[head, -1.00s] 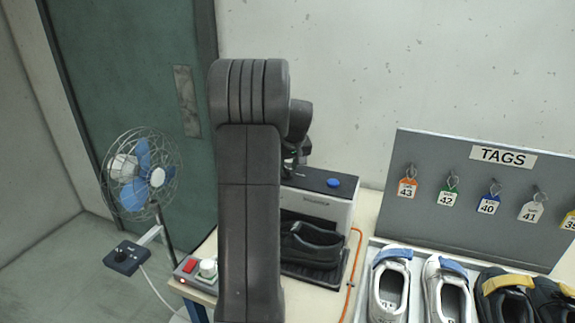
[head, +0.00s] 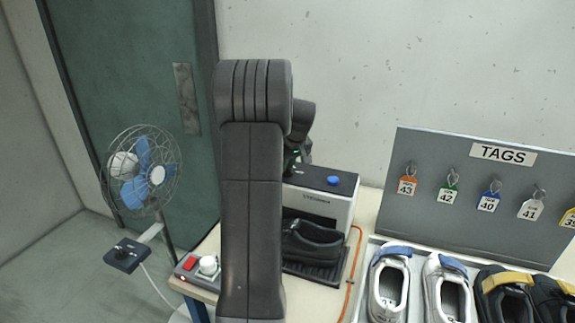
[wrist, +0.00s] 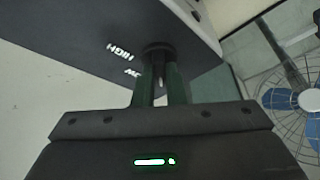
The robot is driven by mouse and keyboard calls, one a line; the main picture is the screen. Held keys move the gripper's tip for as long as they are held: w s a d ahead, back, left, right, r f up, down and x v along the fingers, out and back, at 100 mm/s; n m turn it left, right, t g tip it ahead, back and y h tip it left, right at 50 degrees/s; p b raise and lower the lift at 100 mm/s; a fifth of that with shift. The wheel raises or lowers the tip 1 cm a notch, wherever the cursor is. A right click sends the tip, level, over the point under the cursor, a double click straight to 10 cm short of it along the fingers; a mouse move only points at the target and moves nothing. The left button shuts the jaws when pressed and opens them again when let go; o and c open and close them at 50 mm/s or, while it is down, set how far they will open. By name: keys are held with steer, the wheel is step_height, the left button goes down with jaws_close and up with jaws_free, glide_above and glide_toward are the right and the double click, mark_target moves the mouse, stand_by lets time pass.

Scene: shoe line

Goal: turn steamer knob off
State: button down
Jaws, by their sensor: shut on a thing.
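The steamer (head: 345,207) is a pale box with a dark top and a blue button (head: 333,181), standing on the table behind my arm. A dark shoe (head: 312,240) sits in its front opening. In the wrist view its dark top (wrist: 95,40) carries a round black knob (wrist: 157,47) beside the words HIGH and a partly covered LOW. My gripper (wrist: 161,75) is shut on this knob, its two fingers on either side. In the head view my arm hides the knob and most of my gripper. The knob's pointer setting cannot be read clearly.
A control box (head: 187,275) with a red switch and white knob sits at the table's left corner. A wire-cage fan (head: 140,170) stands left. An orange cable (head: 350,285) and a tray (head: 372,255) of shoes lie right, below the TAGS board (head: 430,215).

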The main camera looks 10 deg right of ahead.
steer(key=shift+n+y, duration=0.5)
steer(key=shift+n, duration=0.9)
steer(key=c, duration=1.5)
jaws_free()
steer(key=b+v, duration=0.2)
steer(key=v, duration=1.2)
steer(key=shift+w, duration=0.15)
